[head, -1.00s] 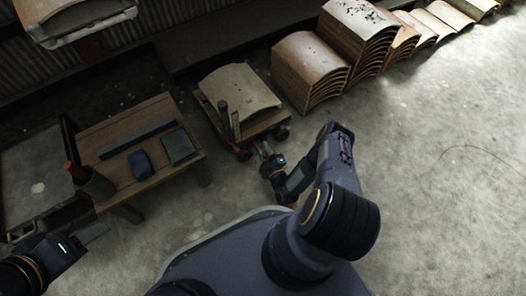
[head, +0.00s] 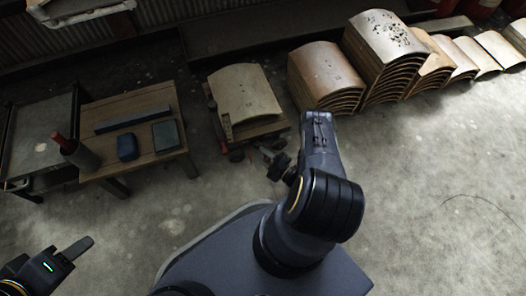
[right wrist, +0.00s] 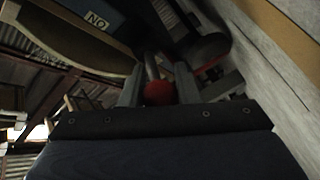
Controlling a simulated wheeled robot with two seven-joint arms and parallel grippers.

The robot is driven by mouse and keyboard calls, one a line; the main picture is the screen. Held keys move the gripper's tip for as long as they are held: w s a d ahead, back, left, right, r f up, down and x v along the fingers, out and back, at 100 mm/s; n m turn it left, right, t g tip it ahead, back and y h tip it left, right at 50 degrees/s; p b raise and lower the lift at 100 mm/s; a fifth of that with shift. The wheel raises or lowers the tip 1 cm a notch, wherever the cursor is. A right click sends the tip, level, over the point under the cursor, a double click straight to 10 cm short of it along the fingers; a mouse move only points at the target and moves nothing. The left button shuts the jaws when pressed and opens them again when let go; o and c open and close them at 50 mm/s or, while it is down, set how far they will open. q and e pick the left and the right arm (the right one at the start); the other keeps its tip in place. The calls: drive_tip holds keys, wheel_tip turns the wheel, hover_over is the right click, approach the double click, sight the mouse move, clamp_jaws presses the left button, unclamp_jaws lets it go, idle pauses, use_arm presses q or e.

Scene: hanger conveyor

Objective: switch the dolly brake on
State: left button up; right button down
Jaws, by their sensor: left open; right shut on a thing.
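The dolly (head: 262,130) stands on the floor left of the stacked panels, with a curved board (head: 245,92) on it. In the right wrist view a brake lever with a red ball knob (right wrist: 158,93) is between the fingers of my right gripper (right wrist: 160,88), which is shut on it. A label (right wrist: 97,20) with letters reading "NO" in this picture is just beyond. In the head view my right gripper (head: 266,154) is low at the dolly's front edge, partly hidden by my arm. My left gripper (head: 70,252) is open and empty at lower left, away from the dolly.
A wooden table (head: 150,163) left of the dolly holds a blue block (head: 127,147), a grey block (head: 166,136) and a long bar (head: 133,119). Stacked curved panels (head: 326,78) stand to the right. Floor at right is clear.

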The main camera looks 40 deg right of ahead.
drive_tip(key=shift+s+d+n+y, duration=0.1)
drive_tip(key=shift+n+y, duration=0.2)
drive_tip(key=shift+y, duration=0.3)
drive_tip(key=c, duration=1.1)
unclamp_jaws()
drive_tip(key=shift+c, duration=0.2)
drive_tip(key=shift+o, duration=0.2)
drive_tip(key=shift+r, duration=0.1)
